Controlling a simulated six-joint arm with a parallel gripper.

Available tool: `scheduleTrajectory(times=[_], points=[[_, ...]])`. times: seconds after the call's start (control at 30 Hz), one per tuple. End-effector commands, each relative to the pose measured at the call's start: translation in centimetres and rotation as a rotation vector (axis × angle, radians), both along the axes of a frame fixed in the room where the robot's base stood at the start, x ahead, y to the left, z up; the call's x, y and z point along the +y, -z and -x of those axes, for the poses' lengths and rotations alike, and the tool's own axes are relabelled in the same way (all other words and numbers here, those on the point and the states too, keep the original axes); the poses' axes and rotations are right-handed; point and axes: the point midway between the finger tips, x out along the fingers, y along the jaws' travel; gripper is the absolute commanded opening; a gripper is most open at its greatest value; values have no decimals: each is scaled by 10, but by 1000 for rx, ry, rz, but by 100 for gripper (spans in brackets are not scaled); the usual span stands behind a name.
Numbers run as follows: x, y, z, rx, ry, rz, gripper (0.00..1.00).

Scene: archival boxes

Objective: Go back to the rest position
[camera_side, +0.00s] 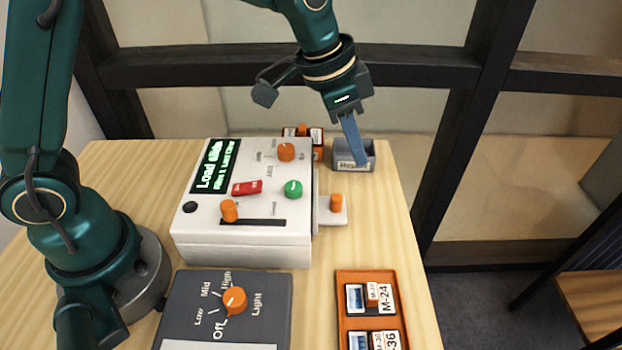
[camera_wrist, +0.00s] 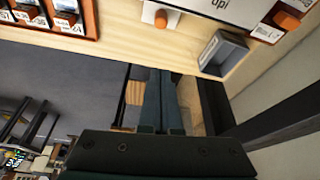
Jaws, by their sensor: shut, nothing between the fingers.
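My gripper (camera_side: 360,160) is shut and empty at the far right corner of the table. In the side view its blue-grey fingers point down in front of or over a small grey open bin (camera_side: 367,158) with a label; contact cannot be told. In the wrist view my gripper (camera_wrist: 160,72) has its fingers together, and the bin (camera_wrist: 222,52) lies to the right of their tips, apart from them in that picture. No rest position is marked in view.
A white device (camera_side: 245,228) with a "Load slide" display and knobs stands mid-table. A dark box (camera_side: 265,285) with an orange knob and an orange tray (camera_side: 355,275) of labelled slides are in front. A dark frame (camera_side: 455,150) stands behind the table.

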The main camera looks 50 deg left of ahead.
Motion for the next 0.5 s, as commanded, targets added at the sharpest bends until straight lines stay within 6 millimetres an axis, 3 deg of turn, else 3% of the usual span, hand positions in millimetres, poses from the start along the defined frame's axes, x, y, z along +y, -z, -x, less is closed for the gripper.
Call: scheduleTrajectory(times=[0.17, 0.3, 0.5], points=[[4, -15, 2, -10, -6, 2, 0], [12, -43, 2, -77, -26, 13, 0], [38, -86, 33, -172, -100, 16, 0]])
